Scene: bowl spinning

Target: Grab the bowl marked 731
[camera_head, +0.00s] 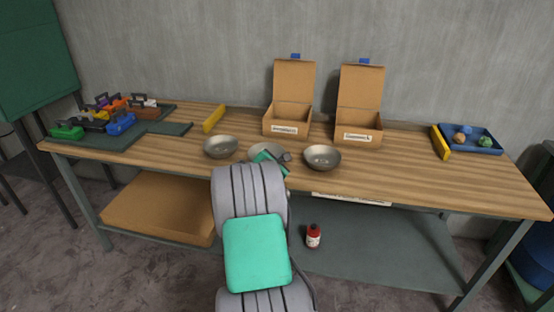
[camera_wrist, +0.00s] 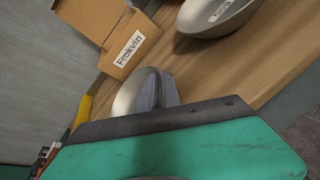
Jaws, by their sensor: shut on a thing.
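Three metal bowls stand in a row on the wooden table. In the head view the middle bowl (camera_head: 262,149) is partly covered by my gripper (camera_head: 284,157), which is at its right side. In the wrist view my gripper's dark fingers (camera_wrist: 160,92) are shut on this bowl's wall (camera_wrist: 128,97). Its marking is hidden, so I cannot read whether it says 731. The left bowl (camera_head: 220,147) and the right bowl (camera_head: 322,157) stand apart on either side. A bowl with a white label shows at the top of the wrist view (camera_wrist: 228,24); its label is unreadable.
Two open labelled cardboard boxes (camera_head: 287,119) (camera_head: 358,126) stand behind the bowls. Yellow bars (camera_head: 214,119) (camera_head: 440,142) lie to left and right. Coloured padlock-like blocks (camera_head: 121,123) are at far left, a blue tray (camera_head: 485,149) at far right. A red bottle (camera_head: 313,236) is on the lower shelf.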

